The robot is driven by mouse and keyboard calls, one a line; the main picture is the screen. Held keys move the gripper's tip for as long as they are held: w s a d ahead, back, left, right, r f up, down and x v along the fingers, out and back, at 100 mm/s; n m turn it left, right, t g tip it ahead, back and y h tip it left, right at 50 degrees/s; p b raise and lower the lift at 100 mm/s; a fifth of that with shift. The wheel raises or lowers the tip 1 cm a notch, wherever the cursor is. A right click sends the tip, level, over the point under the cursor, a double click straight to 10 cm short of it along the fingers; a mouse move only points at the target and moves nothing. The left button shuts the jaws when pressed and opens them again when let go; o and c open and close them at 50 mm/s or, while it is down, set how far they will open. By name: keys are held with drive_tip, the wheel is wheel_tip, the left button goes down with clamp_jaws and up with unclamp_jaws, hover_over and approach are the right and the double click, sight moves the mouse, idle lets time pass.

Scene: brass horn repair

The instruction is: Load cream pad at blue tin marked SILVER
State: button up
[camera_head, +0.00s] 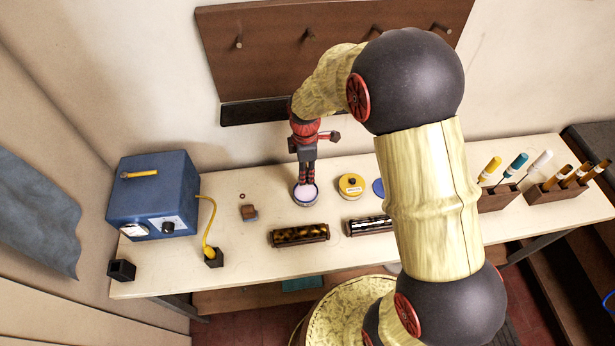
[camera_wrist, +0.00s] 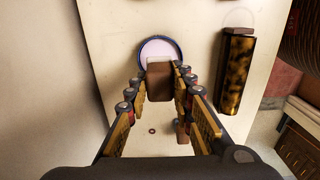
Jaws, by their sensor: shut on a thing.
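A round tin (camera_head: 305,198) with a blue rim and pale whitish contents stands open on the bench. It also shows in the wrist view (camera_wrist: 176,43). My gripper (camera_head: 306,180) points down over this tin. In the wrist view my gripper (camera_wrist: 159,80) is shut on a brown block (camera_wrist: 159,82), its lower end over the tin's near part. I cannot tell whether the block touches the contents. No SILVER marking is readable on the tin.
A yellow tin (camera_head: 351,184) and a blue disc (camera_head: 378,188) lie to the right. A brown and grey-blue piece (camera_head: 248,212) and a blue box (camera_head: 155,196) are left. Racks with handled tools (camera_head: 497,200) stand right.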

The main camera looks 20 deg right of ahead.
drive_tip(key=shift+f+b, duration=2)
drive_tip(key=shift+f, duration=0.9)
drive_tip(key=shift+f, duration=0.6)
drive_tip(key=shift+r, duration=0.1)
drive_tip(key=shift+r+p, duration=2.3)
drive_tip(key=shift+r, duration=1.2)
